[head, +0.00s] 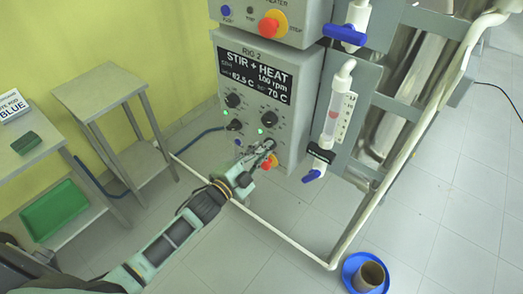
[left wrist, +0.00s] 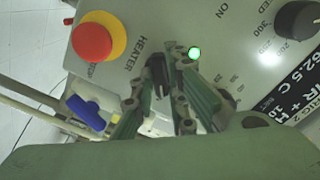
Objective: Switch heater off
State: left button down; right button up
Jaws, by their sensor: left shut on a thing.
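The RIG 2 control box (head: 285,140) has a screen (head: 256,77) reading STIR + HEAT, 62.5 C and 70 C. Its lower panel carries dark knobs and small lit green lamps. My left gripper (head: 266,148) is at the low part of this panel and hides part of it. In the left wrist view, the gripper's green fingers (left wrist: 166,84) are shut on the dark heater switch (left wrist: 157,70), beside the HEATER label. A lit green lamp (left wrist: 195,53) is close to the right finger. A red stop button on a yellow collar (left wrist: 93,40) is left of the fingers.
Another control box (head: 270,20) with a stop button is above. A glass tube (head: 338,105) with blue valve handles stands right of the panel. A pale rail (head: 375,200) runs in front. A blue dish (head: 352,268) holding a brown cup is on the floor.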

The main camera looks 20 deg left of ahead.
pick_arm(q)
jog(key=n+p, duration=0.2)
jog(key=n, duration=0.8)
jog(key=shift+f+n, duration=0.1)
jog(key=shift+n, duration=0.3)
dwell(0.3)
jog(key=c, duration=1.7)
grip_release()
jog(key=shift+c, duration=0.2)
jog(key=shift+s, duration=0.1)
jog(key=v, duration=1.2)
